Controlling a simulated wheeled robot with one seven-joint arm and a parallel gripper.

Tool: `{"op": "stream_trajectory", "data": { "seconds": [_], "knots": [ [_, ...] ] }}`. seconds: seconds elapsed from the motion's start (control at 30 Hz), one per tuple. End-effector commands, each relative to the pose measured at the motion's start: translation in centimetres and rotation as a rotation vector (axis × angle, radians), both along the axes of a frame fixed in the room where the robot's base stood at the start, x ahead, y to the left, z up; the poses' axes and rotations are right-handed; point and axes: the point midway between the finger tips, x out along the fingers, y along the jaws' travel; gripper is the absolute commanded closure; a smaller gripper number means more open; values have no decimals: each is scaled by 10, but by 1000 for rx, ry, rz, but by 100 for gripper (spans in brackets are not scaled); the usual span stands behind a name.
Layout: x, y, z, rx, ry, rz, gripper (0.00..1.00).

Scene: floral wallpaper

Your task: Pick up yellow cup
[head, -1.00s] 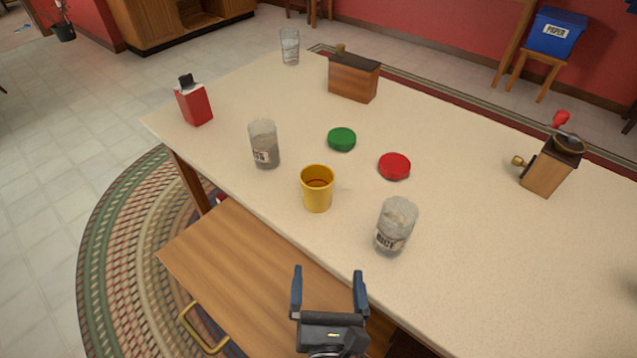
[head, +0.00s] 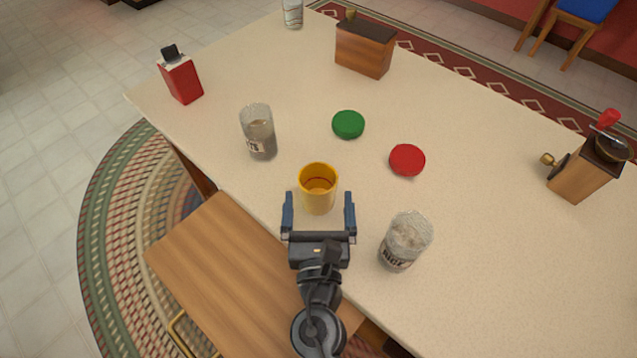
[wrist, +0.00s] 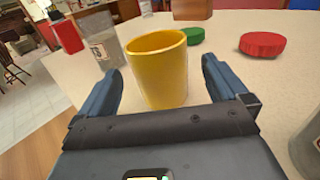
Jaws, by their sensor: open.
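The yellow cup (head: 318,190) stands upright on the cream table, near its front edge. It also shows large in the wrist view (wrist: 160,75), just ahead of my gripper. My gripper (head: 319,203) is open and empty. Its two blue fingers point at the cup, one toward the cup's left side and one toward its right. In the wrist view the open fingers (wrist: 162,82) lie either side of the cup's lower part, with visible space on both sides. I cannot tell whether the cup is fully between the fingertips.
A rice jar (head: 405,241) stands close to my gripper's right. Another labelled jar (head: 258,133) stands left of the cup. Green (head: 348,124) and red (head: 407,160) lids lie behind it. A wooden drawer (head: 230,275) juts out below the table (head: 480,250).

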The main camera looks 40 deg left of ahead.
Motion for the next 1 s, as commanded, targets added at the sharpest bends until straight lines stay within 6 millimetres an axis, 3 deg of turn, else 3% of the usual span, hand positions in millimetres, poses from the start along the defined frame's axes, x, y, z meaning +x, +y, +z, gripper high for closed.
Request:
{"op": "stream_trajectory", "data": {
  "seconds": [0.5,0.77,1.0],
  "knots": [
    [46,37,8,1,-1,0,0],
    [48,38,7,0,0,0,0],
    [48,38,8,0,0,0,20]
  ]
}}
